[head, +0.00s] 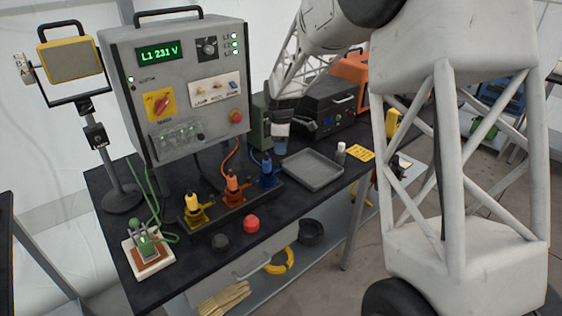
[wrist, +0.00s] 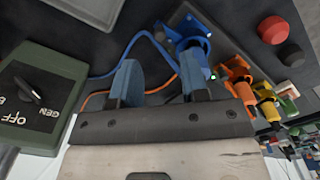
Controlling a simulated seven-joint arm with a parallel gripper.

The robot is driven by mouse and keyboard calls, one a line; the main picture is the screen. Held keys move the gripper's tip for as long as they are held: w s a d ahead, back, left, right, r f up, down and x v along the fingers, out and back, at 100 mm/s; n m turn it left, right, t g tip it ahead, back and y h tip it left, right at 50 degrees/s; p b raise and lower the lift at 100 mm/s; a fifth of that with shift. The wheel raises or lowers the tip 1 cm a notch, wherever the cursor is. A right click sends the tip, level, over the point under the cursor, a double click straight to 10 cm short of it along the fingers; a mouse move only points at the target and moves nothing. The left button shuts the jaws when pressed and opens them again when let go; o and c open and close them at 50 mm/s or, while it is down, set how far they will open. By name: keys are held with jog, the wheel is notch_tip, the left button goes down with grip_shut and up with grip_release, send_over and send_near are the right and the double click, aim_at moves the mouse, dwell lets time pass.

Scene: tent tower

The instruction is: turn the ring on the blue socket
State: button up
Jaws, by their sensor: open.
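The blue socket (head: 267,173) stands at the right end of a row on a dark strip on the bench, beside an orange socket (head: 235,187) and a yellow one (head: 196,211). In the wrist view the blue socket (wrist: 187,40) sits just beyond my right-hand fingertip, with a blue cable running left from it. Its ring is not clearly told apart from the rest. My gripper (wrist: 160,68) is open, its two blue-grey fingers apart with nothing between them. In the head view my gripper (head: 281,136) hangs behind and right of the blue socket, apart from it.
A green switch box (wrist: 32,98) is close at left in the wrist view. The grey control cabinet (head: 185,85) rises behind the sockets. A grey tray (head: 312,170) lies to the right. Red (head: 251,223) and black (head: 220,241) caps lie in front.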

aim_at(272, 171)
jog(key=shift+f, duration=3.3)
jog(key=shift+c, duration=0.3)
grip_shut()
